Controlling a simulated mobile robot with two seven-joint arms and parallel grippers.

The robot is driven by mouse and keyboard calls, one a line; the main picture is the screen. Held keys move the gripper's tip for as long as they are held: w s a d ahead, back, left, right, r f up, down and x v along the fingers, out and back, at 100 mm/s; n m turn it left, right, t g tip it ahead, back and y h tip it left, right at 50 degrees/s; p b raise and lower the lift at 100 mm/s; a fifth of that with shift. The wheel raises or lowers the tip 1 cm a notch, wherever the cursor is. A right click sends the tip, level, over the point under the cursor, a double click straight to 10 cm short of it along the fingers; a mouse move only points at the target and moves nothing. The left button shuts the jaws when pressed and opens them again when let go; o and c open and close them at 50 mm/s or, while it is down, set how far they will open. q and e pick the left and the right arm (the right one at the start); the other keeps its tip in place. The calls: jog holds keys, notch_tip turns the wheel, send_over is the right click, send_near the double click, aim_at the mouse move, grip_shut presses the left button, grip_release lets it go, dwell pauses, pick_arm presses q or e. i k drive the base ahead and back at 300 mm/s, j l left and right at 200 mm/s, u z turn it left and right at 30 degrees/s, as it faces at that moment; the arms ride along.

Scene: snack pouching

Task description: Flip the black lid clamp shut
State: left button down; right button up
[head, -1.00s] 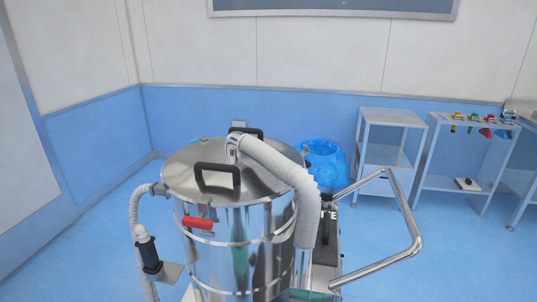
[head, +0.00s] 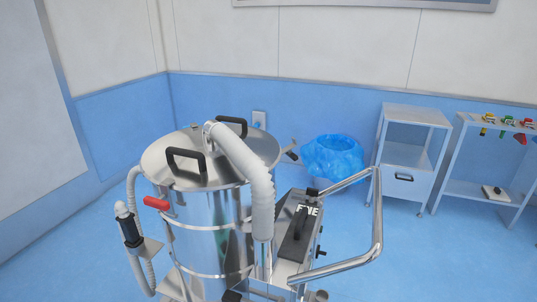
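A steel drum (head: 200,235) with a round steel lid (head: 225,168) stands left of centre. A small black-tipped clamp (head: 291,155) juts outward and away from the lid's right rim; its latch is too small to make out. A red-handled clamp (head: 157,203) sits at the drum's left front, just below the rim. Two black handles, a near one (head: 187,162) and a far one (head: 231,124), stand on the lid. A ribbed white hose (head: 246,170) arches over the lid and down the front right. Neither of my grippers shows.
A steel push bar (head: 376,215) and a black-and-steel box (head: 297,232) project right of the drum. A blue-bagged bin (head: 333,157) stands behind. A drawer cabinet (head: 406,160) and a shelf rack (head: 490,170) line the right wall. The floor at lower right is clear.

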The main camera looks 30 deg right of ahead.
aim_at(287, 150)
jog(key=k+l+u, duration=0.1)
jog(key=l+u, duration=0.2)
jog(key=u, duration=0.15)
jog(key=k+l+u, duration=0.1)
jog(key=l+u, duration=0.15)
jog(key=u, duration=0.15)
jog(key=k+l+u, duration=0.2)
jog(key=u, duration=0.25)
jog(key=k+l+u, duration=0.1)
jog(key=u, duration=0.3)
jog(key=k+l+u, duration=0.15)
jog(key=u, duration=0.3)
jog(key=k+l+u, duration=0.15)
jog(key=u, duration=0.25)
jog(key=k+u, duration=0.3)
jog(key=u, duration=0.15)
jog(key=k+u, duration=0.2)
jog(key=u, duration=0.25)
jog(key=k+l, duration=0.15)
jog(key=k, duration=0.35)
jog(key=k+l, duration=0.15)
jog(key=k, duration=0.35)
jog(key=k+l, duration=0.15)
jog(key=k, duration=0.35)
